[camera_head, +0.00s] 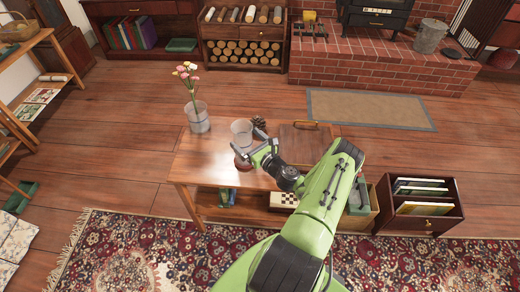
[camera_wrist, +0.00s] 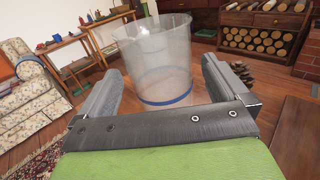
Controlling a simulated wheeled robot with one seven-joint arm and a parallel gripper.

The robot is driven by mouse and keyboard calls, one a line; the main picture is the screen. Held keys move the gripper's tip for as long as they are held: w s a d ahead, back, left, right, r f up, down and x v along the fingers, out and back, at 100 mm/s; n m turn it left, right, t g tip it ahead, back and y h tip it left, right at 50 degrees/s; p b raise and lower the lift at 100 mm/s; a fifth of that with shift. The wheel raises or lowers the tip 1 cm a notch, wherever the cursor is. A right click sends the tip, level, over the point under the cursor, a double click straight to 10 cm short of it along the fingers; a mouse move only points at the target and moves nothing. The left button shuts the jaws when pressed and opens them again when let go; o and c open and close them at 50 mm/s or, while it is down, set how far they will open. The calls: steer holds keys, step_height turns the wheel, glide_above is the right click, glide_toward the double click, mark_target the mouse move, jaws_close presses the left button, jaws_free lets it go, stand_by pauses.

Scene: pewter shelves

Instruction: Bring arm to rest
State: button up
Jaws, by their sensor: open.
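My gripper (camera_head: 251,150) is at the end of my green arm, low over the wooden side table (camera_head: 190,168). Its two fingers stand apart in the wrist view (camera_wrist: 168,85), with nothing clamped between them. A clear cup (camera_head: 241,131) stands on the table just beyond the fingers. In the wrist view the cup (camera_wrist: 158,60) has a blue band near its base and shows beyond the gap between the fingers. I cannot tell how far it is from the fingertips. A small red thing at the gripper is mostly hidden.
A glass vase with flowers (camera_head: 198,118) stands on the table's left. A pinecone (camera_head: 259,122) and a dark brown board or box (camera_head: 306,142) are to the right. A magazine box (camera_head: 420,207) stands on the floor at right. Open floor lies behind the table.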

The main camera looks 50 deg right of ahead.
steer(key=s+a+p, duration=0.1)
steer(key=s, duration=1)
steer(key=shift+a, duration=0.25)
steer(key=shift+w+r, duration=0.1)
steer(key=shift+r, duration=0.05)
